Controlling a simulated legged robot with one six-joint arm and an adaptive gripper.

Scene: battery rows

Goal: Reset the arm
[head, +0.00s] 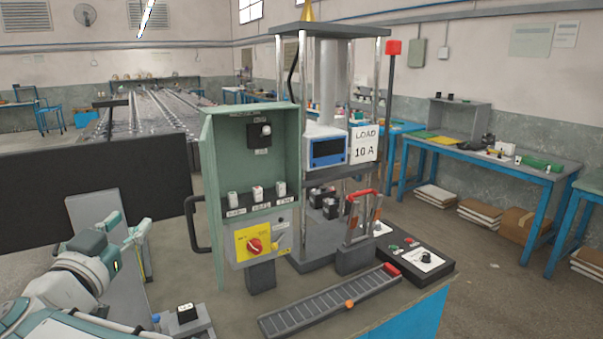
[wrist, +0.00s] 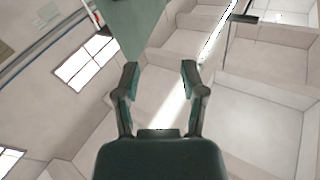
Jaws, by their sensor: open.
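My gripper (wrist: 160,75) is open and empty in the wrist view. Its two dark green fingers stand apart, with walls, a window and a bright light strip behind them. In the head view my white and teal arm (head: 75,275) is at the lower left, to the left of the green control box; I cannot make out the fingertips clearly there. Nothing touches the fingers in the wrist view.
The green control box (head: 222,190) with a red and yellow switch (head: 256,245) stands mid-bench, beside a press frame marked LOAD 10 A (head: 366,144). A ridged grey strip (head: 325,303) lies in front. A black panel (head: 90,195) stands behind my arm. Blue-legged tables (head: 480,165) line the right.

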